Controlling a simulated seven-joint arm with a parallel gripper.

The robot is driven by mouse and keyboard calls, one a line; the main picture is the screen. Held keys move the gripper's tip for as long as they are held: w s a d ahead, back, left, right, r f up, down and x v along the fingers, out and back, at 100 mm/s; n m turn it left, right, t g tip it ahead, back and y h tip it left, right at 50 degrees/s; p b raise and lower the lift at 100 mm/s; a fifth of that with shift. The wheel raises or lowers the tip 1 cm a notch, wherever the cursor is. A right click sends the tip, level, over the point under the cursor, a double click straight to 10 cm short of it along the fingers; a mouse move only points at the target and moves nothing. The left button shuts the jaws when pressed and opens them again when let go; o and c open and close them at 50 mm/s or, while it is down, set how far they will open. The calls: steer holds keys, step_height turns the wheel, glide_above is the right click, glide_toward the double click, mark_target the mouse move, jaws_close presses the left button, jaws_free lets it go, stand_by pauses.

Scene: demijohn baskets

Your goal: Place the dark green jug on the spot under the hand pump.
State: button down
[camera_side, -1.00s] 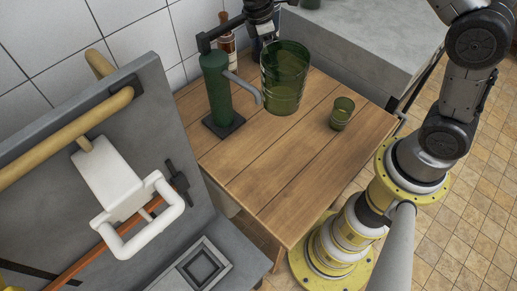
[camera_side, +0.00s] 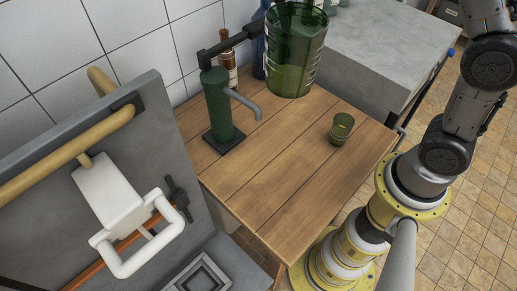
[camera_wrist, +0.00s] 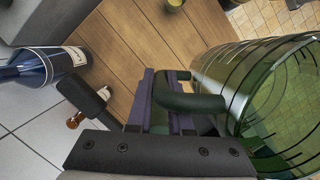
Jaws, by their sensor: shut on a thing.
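The dark green jug (camera_side: 297,58) is see-through and ribbed, and hangs upright above the far part of the wooden table, right of the pump. In the wrist view the jug (camera_wrist: 285,95) fills the right side. My gripper (camera_wrist: 162,105) is shut on its green handle (camera_wrist: 195,102); the gripper is out of the side view. The green hand pump (camera_side: 217,105) stands on a dark square base, its grey spout (camera_side: 245,101) pointing right. Bare wood (camera_side: 262,140) lies below the spout; no mark shows there. The jug is apart from the spout.
A small green glass (camera_side: 341,129) stands on the table's right side. A brown bottle (camera_side: 229,68) and a blue bottle (camera_side: 258,48) stand behind the pump by the tiled wall. A grey counter (camera_side: 375,50) adjoins at the right. The table's front is clear.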

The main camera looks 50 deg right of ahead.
steer(key=s+a+f+m+g+y, duration=0.1)
steer(key=s+a+m+y, duration=0.15)
steer(key=s+m, duration=1.3)
steer(key=s+f+n, duration=0.3)
steer(key=f, duration=0.9)
steer(key=s+f+n, duration=0.3)
steer(key=s+f, duration=0.1)
steer(key=f, duration=0.7)
steer(key=shift+h, duration=0.25)
steer(key=shift+w+a+f, duration=0.1)
steer(key=shift+w+f, duration=0.65)
steer(key=shift+w, duration=2.35)
steer(key=shift+w+a+f, duration=0.15)
steer(key=shift+w+f, duration=0.55)
steer(key=shift+w, duration=2.4)
steer(key=shift+w+a+f, duration=0.1)
steer(key=shift+w+f, duration=0.65)
steer(key=shift+w, duration=2.35)
steer(key=c, duration=0.8)
jaws_free()
steer(key=shift+f, duration=0.15)
steer(key=shift+c, duration=0.2)
